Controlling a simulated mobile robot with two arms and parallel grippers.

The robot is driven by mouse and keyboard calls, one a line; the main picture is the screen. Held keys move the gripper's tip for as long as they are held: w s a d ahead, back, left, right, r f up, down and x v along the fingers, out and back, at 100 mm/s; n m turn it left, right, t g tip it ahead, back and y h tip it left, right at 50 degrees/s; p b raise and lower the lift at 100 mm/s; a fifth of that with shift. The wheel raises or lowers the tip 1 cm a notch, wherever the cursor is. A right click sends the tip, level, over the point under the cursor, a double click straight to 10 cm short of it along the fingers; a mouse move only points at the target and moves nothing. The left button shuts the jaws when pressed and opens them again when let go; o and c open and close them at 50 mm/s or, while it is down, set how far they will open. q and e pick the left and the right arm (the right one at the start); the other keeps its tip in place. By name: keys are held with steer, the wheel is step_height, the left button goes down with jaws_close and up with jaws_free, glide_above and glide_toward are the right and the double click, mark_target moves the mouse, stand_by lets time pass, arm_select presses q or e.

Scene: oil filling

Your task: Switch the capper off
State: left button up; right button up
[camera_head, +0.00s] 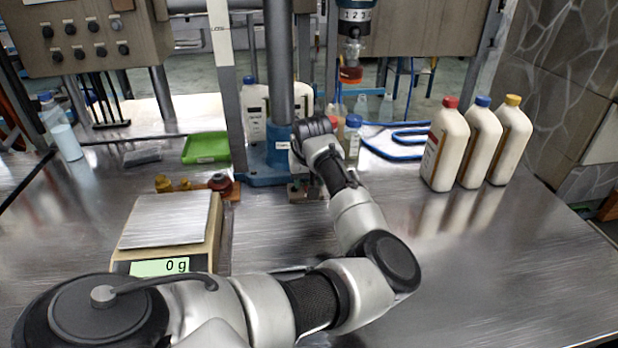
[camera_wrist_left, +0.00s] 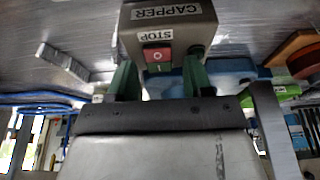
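The capper's control box (camera_wrist_left: 165,30) fills the top middle of the left wrist view. It is grey with a CAPPER label, a STOP label and a red button (camera_wrist_left: 158,55) with a green part marked I under it. A dark round knob sits to the right of the button. My left gripper (camera_wrist_left: 160,82) is open, its two green fingers apart on either side of the button and nothing held between them. Whether the fingers touch the box I cannot tell. In the head view my left wrist hides the control box beside the capper's blue base (camera_head: 265,178). My right gripper is not in view.
A scale (camera_head: 165,225) reading 0 g stands at left, with a green tray (camera_head: 206,148) behind it. White bottles with red (camera_head: 445,150), blue (camera_head: 481,145) and yellow (camera_head: 511,140) caps stand at right. The capper's grey column (camera_head: 279,60) rises behind my wrist. The front right table is clear.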

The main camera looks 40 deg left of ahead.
arm_select(q)
steer(key=v, duration=1.1)
steer(key=shift+p, duration=0.35)
steer(key=shift+f, duration=0.1)
